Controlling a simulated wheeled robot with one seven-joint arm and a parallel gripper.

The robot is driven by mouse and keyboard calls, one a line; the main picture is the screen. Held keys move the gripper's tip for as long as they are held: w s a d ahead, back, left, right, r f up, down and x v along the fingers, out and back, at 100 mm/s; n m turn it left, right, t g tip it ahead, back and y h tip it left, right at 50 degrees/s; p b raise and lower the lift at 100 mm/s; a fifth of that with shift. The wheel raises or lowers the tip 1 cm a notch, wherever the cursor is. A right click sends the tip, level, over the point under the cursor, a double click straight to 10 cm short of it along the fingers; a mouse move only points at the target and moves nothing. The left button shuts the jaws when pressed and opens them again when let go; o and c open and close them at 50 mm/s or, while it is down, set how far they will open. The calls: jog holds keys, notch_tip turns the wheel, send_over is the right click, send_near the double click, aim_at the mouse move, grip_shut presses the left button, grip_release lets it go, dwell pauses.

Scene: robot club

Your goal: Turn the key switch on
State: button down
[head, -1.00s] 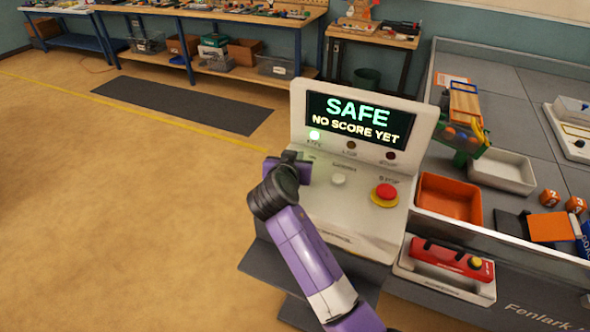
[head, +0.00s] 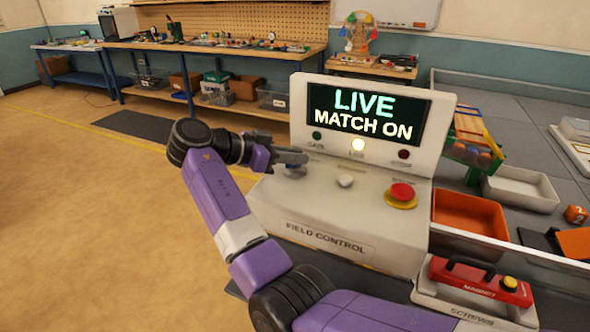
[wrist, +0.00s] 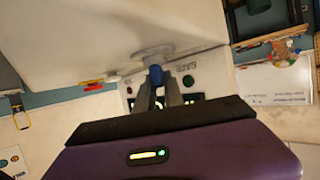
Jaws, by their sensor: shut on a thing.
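The white field control box (head: 330,215) has a screen (head: 363,115) reading "LIVE MATCH ON". My gripper (head: 293,160) reaches in from the left over the left part of the panel. It is shut on the key switch (head: 295,172), mostly hidden below the jaws. In the wrist view the key's blue head (wrist: 155,74) sits between the two grey fingertips.
A white knob (head: 345,181) and a red stop button (head: 401,192) stand right of the key. An orange tray (head: 470,218) and a red magnet case (head: 474,282) lie further right. Open floor is at left; workbenches stand behind.

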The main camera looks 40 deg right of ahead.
jog(key=shift+f+m+g+y+b, duration=0.15)
jog(key=shift+m+g+y+b, duration=0.25)
jog(key=shift+m+g+b, duration=0.45)
jog(key=c, duration=1.4)
grip_release()
jog(key=shift+c, duration=0.2)
jog(key=v, duration=0.8)
jog(key=shift+d, duration=0.1)
